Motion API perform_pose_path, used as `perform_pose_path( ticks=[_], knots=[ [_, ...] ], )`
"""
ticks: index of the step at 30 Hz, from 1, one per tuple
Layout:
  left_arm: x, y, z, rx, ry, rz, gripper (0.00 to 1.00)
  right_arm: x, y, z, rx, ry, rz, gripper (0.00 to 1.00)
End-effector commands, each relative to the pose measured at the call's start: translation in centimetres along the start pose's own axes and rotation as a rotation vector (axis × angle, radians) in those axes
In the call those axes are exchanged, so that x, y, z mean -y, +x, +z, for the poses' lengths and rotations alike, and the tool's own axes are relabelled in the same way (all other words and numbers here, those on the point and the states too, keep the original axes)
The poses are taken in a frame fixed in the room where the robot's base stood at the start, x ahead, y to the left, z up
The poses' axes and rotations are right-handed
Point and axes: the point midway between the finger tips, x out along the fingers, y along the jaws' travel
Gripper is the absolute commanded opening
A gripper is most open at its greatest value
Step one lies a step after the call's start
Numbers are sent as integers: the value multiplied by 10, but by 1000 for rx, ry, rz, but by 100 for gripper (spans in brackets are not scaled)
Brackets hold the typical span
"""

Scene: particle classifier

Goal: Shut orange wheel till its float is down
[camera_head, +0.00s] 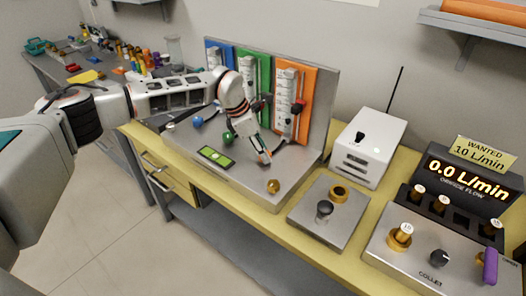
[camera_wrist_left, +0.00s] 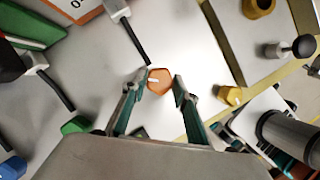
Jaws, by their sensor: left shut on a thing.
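The orange wheel (camera_wrist_left: 160,80) lies between the two fingertips of my left gripper (camera_wrist_left: 156,88) in the left wrist view. The left gripper (camera_head: 264,156) is shut on it, low over the metal base in front of the orange panel (camera_head: 308,85). In the head view the gripper mostly hides the wheel. A clear flow tube with a scale (camera_head: 286,95) stands on the orange panel; its float is too small to make out. The display (camera_head: 460,178) reads 0.0 L/min, orange flow. My right gripper is not in view.
The green wheel (camera_head: 228,137) and blue wheel (camera_head: 198,121) sit left of the gripper. A brass knob (camera_head: 273,186) is at the base's front right. A white box (camera_head: 368,146) with an antenna and a collet plate (camera_head: 432,258) stand further right. A "WANTED 10 L/min" card (camera_head: 484,153) tops the display.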

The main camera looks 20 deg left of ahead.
Motion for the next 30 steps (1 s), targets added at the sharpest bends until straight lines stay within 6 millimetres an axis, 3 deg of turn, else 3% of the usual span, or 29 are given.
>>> perform_pose_path(
  ticks=[8, 22, 30],
  knots=[
    [-4, 1, 1, 1, 241, -97, 7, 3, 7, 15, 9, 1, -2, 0],
    [-5, 5, 0, -1, 600, -248, 7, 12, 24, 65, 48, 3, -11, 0],
    [-5, 3, 1, -2, 714, -293, 7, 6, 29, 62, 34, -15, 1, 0]
  ],
)
